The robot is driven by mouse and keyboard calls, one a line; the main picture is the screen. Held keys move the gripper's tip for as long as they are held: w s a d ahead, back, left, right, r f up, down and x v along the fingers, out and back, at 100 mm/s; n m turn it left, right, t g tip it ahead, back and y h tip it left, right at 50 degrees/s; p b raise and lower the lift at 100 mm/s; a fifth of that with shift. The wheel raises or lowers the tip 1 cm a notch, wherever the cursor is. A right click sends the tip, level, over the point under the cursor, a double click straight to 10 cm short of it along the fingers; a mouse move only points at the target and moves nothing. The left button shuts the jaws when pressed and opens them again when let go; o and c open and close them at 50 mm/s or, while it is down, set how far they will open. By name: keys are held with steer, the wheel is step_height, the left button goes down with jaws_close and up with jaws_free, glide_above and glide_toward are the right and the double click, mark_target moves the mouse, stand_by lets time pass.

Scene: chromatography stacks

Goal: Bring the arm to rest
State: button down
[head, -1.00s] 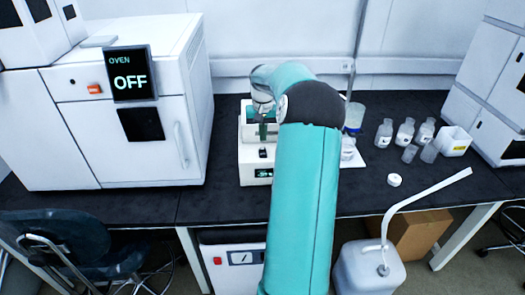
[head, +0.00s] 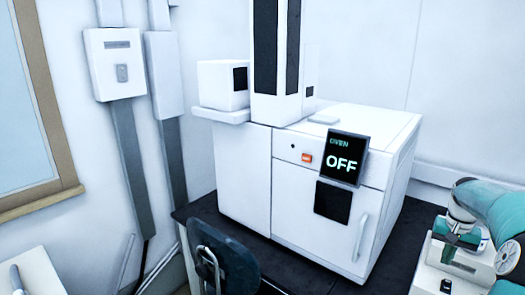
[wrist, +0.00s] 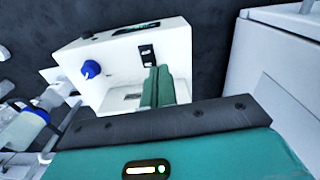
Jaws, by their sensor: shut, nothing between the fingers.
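My arm (head: 500,215) is cut off by the right edge of the head view, bent down over a small white instrument (head: 428,258). In the wrist view my gripper (wrist: 160,72) shows as two green fingers pressed together, with nothing between them. The fingers are in front of the same white instrument, which shows a blue knob (wrist: 90,69) and a black switch (wrist: 147,55). I cannot tell whether the fingertips touch it.
A large white oven unit (head: 285,200) with a display (head: 342,158) reading OFF stands on the dark bench, left of my arm. A dark chair (head: 225,255) stands before the bench. Bottles (wrist: 30,125) lie at the left of the wrist view, a white cabinet (wrist: 270,70) at the right.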

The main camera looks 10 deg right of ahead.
steer(key=a+r+n+t+h, duration=0.1)
steer(key=a+r+n, duration=0.35)
steer(key=a, duration=0.95)
steer(key=a+r+n+t+h, duration=0.1)
steer(key=a+r, duration=0.6)
steer(key=a, duration=0.7)
steer(key=s+a+f+n+t+y, duration=0.2)
steer(key=s+a+n+t, duration=0.1)
steer(key=s+a, duration=1.2)
steer(key=a, duration=0.2)
steer(key=shift+s+a+n+t, duration=0.2)
steer(key=shift+a+n+t, duration=0.1)
steer(key=shift+a+n, duration=0.05)
steer(key=shift+d, duration=0.2)
